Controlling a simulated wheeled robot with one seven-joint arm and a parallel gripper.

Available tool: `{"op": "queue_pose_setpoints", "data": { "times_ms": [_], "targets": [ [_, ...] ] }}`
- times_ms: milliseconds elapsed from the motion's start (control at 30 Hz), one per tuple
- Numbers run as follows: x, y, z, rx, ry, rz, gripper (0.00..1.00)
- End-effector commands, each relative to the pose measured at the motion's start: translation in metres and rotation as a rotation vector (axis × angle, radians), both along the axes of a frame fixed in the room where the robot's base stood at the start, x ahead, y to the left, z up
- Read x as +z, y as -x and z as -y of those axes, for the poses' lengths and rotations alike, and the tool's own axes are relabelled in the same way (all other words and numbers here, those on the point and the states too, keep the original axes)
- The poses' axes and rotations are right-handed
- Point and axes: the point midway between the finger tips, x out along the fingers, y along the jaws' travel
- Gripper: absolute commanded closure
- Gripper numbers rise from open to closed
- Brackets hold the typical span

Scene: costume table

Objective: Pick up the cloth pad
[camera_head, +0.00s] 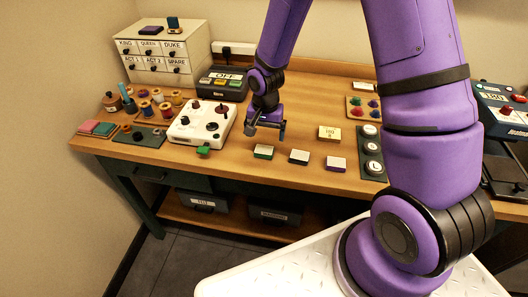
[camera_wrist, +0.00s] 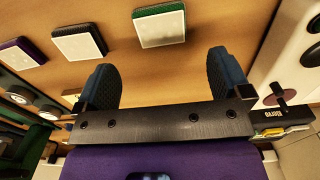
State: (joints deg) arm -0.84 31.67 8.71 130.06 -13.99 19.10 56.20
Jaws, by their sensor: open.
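Several small pads lie on the wooden table, and I cannot tell for sure which one is the cloth pad. Three have pale tops in a row near the front edge: a green-sided one (camera_head: 263,152), a dark-sided one (camera_head: 299,157) and a purple-sided one (camera_head: 336,163). In the wrist view the green-sided pad (camera_wrist: 160,26) lies beyond and between the fingertips, with the dark one (camera_wrist: 79,42) and purple one (camera_wrist: 20,53) to its left. A pink and a teal flat piece (camera_head: 97,128) lie at the table's left. My gripper (camera_head: 267,127) is open and empty above the table; it also shows in the wrist view (camera_wrist: 165,75).
A white control box (camera_head: 203,125) with knobs stands just left of my gripper. A small green block (camera_head: 203,150) is at its front. A labelled drawer cabinet (camera_head: 160,55) stands back left.

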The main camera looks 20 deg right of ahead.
Motion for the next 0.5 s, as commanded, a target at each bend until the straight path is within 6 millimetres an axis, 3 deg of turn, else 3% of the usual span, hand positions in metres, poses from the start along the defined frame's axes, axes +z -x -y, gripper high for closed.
{"op": "queue_pose_setpoints", "data": {
  "times_ms": [267,500],
  "targets": [
    [-0.019,0.001,0.000,0.000,0.001,-0.002,0.04],
    [-0.050,0.002,-0.004,0.001,0.001,-0.003,0.04]
  ]
}}
